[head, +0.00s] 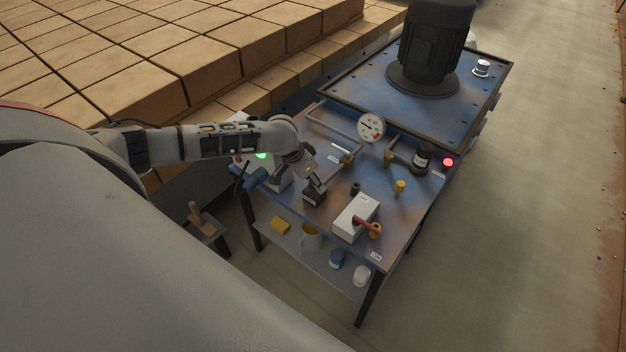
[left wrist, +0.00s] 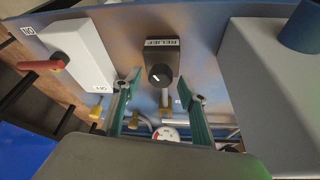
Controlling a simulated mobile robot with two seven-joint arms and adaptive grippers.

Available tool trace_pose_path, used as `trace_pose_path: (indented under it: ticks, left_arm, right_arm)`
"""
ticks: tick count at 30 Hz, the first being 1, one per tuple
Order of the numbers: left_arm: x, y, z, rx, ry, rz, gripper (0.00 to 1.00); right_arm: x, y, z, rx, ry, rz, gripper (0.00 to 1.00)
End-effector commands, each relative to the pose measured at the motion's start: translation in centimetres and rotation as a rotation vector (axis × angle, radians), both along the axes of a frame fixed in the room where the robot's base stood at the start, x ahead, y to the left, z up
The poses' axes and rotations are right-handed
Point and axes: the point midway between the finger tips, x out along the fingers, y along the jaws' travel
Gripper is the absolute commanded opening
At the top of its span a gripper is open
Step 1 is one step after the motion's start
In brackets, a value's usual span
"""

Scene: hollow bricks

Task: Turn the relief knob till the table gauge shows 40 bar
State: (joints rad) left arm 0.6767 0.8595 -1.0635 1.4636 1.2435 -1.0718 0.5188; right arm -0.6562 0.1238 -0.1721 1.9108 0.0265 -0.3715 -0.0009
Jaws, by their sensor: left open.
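The relief knob (left wrist: 160,74) is round and black with a white pointer mark, on a black block (left wrist: 166,54) labelled RELIEF. In the head view this block (head: 314,199) stands on the blue table (head: 335,180), directly below my left gripper (head: 312,184). In the left wrist view my left gripper (left wrist: 160,88) is open, its teal fingers on either side of the knob with gaps; touching cannot be made out. The round white gauge (head: 371,127) stands at the table's back; it also shows partly between the fingers in the left wrist view (left wrist: 165,133). Its reading is too small to tell. My right gripper is not in view.
A white box (head: 352,216) with a red lever (head: 366,226) stands right of the relief block. A grey box with a blue cylinder (head: 256,178) is to its left. Yellow fittings (head: 400,186), pipes and a black motor (head: 435,45) are behind. A red lamp (head: 448,162) glows.

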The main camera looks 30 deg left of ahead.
Motion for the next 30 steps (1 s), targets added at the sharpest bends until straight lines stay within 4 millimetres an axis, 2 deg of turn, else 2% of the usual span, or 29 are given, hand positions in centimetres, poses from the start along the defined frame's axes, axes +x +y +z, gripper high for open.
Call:
trace_pose_path:
  ticks: [7,8,9,12,22,30]
  left_arm:
    - [0.03,0.02,-0.10,0.001,0.000,0.000,0.42]
    - [0.02,0.02,-0.10,0.001,0.000,0.000,0.37]
    - [0.02,0.03,-0.09,0.001,0.000,0.000,0.27]
    - [0.02,0.02,-0.09,0.001,0.000,0.000,0.04]
    - [0.04,0.07,-0.09,0.001,0.000,-0.023,0.04]
    - [0.16,0.16,-0.03,-0.001,-0.002,-0.162,0.04]
  right_arm:
    - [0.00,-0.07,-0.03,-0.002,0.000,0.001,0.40]
    - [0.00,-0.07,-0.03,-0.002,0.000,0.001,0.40]
    - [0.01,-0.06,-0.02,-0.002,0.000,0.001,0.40]
    - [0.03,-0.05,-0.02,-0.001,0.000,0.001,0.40]
    - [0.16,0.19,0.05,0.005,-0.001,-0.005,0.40]
    - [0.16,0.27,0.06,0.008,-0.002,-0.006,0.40]
